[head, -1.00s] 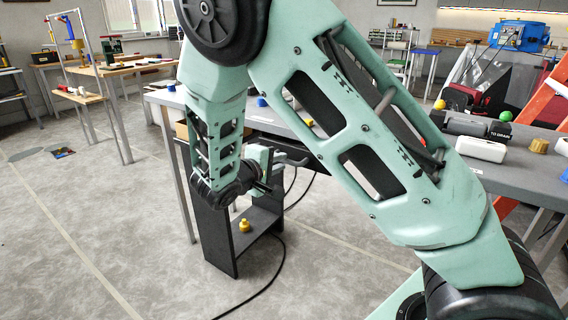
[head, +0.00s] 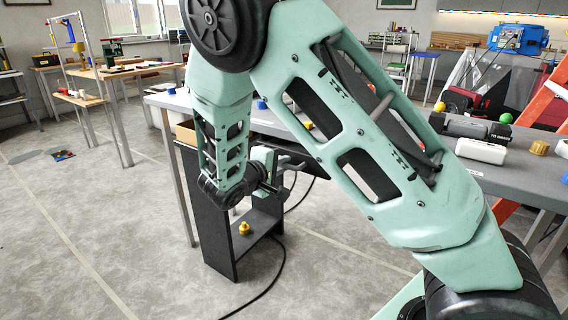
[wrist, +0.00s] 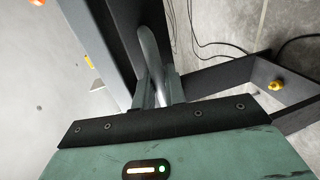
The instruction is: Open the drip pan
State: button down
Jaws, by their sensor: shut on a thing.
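The drip pan appears to be the dark flat piece (head: 308,166) under the near edge of the grey workbench, partly hidden by my arm. In the wrist view a long dark bar (wrist: 106,38), probably its front, runs up beside a grey curved handle (wrist: 152,50). My gripper (wrist: 157,92) is shut on this handle. In the head view my gripper (head: 272,168) is at the bench edge, small and partly covered by my wrist. How far the pan is pulled out cannot be told.
A black open stand (head: 221,240) is below the gripper, with a yellow knob-like piece (head: 243,228) on its low shelf. A black cable curves over the floor. The grey workbench (head: 535,172) carries several small items.

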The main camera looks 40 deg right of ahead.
jog(key=f+p+v, duration=0.1)
jog(key=v, duration=0.7)
jog(key=f+v, duration=0.2)
jog(key=v, duration=0.7)
jog(key=shift+a+f+p, duration=0.3)
jog(key=shift+p, duration=0.05)
jog(key=c, duration=1.8)
grip_release()
jog(key=p+v, duration=0.2)
jog(key=v, duration=1.5)
jog(key=shift+s+a, duration=0.1)
jog(key=shift+a, duration=0.1)
jog(key=shift+d, duration=0.1)
